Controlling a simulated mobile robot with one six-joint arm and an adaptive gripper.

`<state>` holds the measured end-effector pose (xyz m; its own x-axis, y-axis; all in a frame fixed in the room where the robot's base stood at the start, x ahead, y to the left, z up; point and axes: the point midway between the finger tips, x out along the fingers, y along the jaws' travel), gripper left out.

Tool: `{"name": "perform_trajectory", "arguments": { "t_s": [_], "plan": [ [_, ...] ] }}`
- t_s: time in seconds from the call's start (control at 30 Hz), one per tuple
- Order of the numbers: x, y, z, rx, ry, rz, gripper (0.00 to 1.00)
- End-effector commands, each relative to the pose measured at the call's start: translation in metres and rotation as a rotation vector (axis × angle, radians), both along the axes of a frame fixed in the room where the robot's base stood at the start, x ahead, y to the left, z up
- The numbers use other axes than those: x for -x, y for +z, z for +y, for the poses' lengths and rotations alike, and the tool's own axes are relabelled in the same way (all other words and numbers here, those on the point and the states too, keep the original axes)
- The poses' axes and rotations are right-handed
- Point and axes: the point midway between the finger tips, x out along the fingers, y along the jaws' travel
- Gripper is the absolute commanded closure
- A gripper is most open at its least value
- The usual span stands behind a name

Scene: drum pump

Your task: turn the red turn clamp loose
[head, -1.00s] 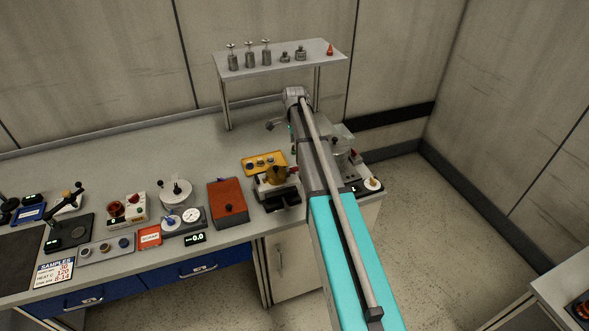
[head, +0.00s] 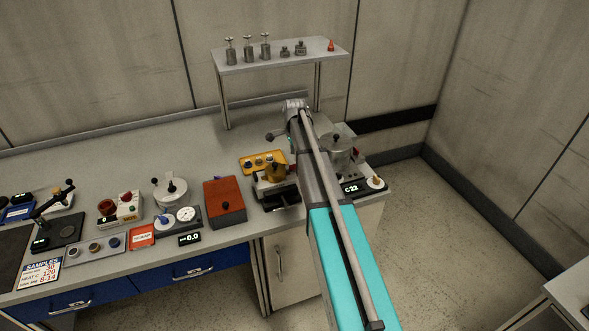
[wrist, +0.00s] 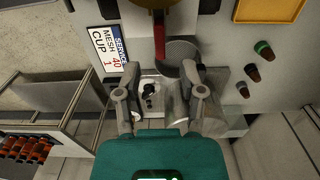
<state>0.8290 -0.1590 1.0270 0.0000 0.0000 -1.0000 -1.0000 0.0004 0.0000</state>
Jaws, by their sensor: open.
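A red bar-like part (wrist: 159,36), perhaps the red turn clamp, stands upright in the upper middle of the wrist view, below a yellow round part (wrist: 165,6). A grey mesh-like disc (wrist: 181,54) lies to its lower right. My gripper (wrist: 161,74) is open and empty, its two fingers well apart. The red part lies beyond the fingertips, and I cannot tell the height between them. In the head view my arm hides the gripper and this red part.
A black knob on a pale plate (wrist: 150,92) shows between the fingers. In the head view a grey pot (head: 341,153) stands beside my arm, and a raised shelf (head: 275,55) behind.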

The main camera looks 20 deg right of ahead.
Motion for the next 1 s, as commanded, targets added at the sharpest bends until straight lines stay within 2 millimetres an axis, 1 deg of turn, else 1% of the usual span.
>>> {"name": "perform_trajectory", "arguments": {
  "t_s": [0.03, 0.53, 0.73, 1.0],
  "plan": [
    [0.000, -0.008, 0.000, 0.000, 0.000, 0.000, 0.49],
    [0.000, -0.044, 0.000, 0.000, 0.000, 0.000, 0.49],
    [0.000, -0.052, 0.000, 0.000, 0.000, 0.000, 0.49],
    [0.000, -0.054, 0.000, 0.000, 0.000, 0.000, 0.49]
  ]
}}
